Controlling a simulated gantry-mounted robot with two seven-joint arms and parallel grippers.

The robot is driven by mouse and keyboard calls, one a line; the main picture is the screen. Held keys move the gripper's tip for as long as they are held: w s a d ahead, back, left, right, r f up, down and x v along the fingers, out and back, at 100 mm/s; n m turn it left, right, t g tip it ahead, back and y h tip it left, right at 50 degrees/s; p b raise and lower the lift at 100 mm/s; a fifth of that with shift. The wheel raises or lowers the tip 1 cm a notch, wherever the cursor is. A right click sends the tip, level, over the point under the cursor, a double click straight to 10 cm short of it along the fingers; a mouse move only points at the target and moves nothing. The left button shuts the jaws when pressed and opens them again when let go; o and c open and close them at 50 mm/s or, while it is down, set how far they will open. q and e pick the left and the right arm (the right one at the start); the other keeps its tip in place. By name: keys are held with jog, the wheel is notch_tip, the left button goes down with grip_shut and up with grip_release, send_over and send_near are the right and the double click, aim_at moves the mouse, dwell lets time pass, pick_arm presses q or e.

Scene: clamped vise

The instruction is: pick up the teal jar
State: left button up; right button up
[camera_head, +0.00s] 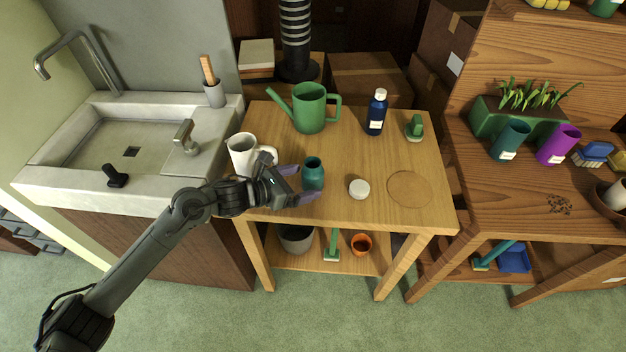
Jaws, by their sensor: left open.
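The teal jar (313,173) stands upright near the front of the wooden table (352,158), left of its middle. My left gripper (304,183) comes in from the left, low over the table, with its fingers spread. One finger shows at the jar's far left side and the other at its near lower side. I cannot tell whether either finger touches the jar. My right gripper is not in view.
A white pitcher (243,154) stands left of the jar, close behind my left gripper. A green watering can (309,108) stands behind the jar. A cork disc (409,189) lies at right. A sink (78,165) adjoins at left.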

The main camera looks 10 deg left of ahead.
aim_at(318, 174)
pick_arm(q)
jog(key=shift+w+r+x, duration=0.1)
jog(key=shift+w+x, duration=0.05)
jog(key=shift+x, duration=1.15)
jog(key=shift+w+r+x, duration=0.15)
jog(key=shift+x, duration=1.1)
jog(key=shift+w+d+f, duration=0.25)
jog(key=shift+w, duration=0.2)
jog(key=c, duration=1.1)
jog(key=shift+r, duration=0.15)
